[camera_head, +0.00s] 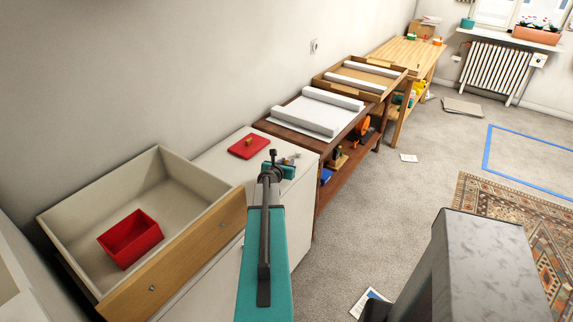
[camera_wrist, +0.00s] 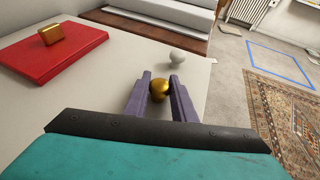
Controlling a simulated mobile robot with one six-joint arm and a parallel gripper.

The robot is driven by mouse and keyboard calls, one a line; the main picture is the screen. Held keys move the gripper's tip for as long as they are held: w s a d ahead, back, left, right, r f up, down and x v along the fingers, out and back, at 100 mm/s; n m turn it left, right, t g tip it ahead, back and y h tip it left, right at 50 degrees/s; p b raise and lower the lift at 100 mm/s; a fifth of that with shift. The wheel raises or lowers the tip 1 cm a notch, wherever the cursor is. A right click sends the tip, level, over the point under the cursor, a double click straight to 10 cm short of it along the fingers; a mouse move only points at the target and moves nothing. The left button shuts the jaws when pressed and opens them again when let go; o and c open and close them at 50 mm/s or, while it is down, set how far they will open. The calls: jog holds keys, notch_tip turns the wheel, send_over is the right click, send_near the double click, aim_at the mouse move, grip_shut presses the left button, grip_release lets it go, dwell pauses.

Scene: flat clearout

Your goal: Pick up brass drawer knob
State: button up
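A round brass knob (camera_wrist: 159,90) shows in the wrist view, low over the white cabinet top, between the two purple fingers of my gripper (camera_wrist: 160,78). The fingers are apart by about the knob's width, one on each side of it. I cannot tell whether they touch or press it. In the head view my gripper (camera_head: 282,166) is over the right part of the white cabinet top, and the brass knob cannot be made out there.
A pale grey knob (camera_wrist: 177,57) stands just beyond the fingers. A red slab (camera_wrist: 60,58) with a gold block (camera_wrist: 51,34) lies to the left. An open drawer (camera_head: 75,220) holding a red box (camera_head: 131,238) is at the left. A brown bench (camera_head: 318,146) adjoins the cabinet.

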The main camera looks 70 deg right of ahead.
aim_at(286, 161)
jog(key=shift+r, duration=0.15)
jog(key=shift+c, duration=0.3)
notch_tip(286, 161, up, 4)
jog(key=p, duration=0.3)
jog(key=shift+f+p, duration=0.2)
jog(key=shift+p, duration=0.15)
jog(key=s+a+r+p, duration=0.1)
jog(key=s+a, duration=1)
jog(key=shift+p, duration=0.4)
jog(key=shift+s+a, duration=0.1)
jog(key=shift+r, duration=0.15)
dwell(0.5)
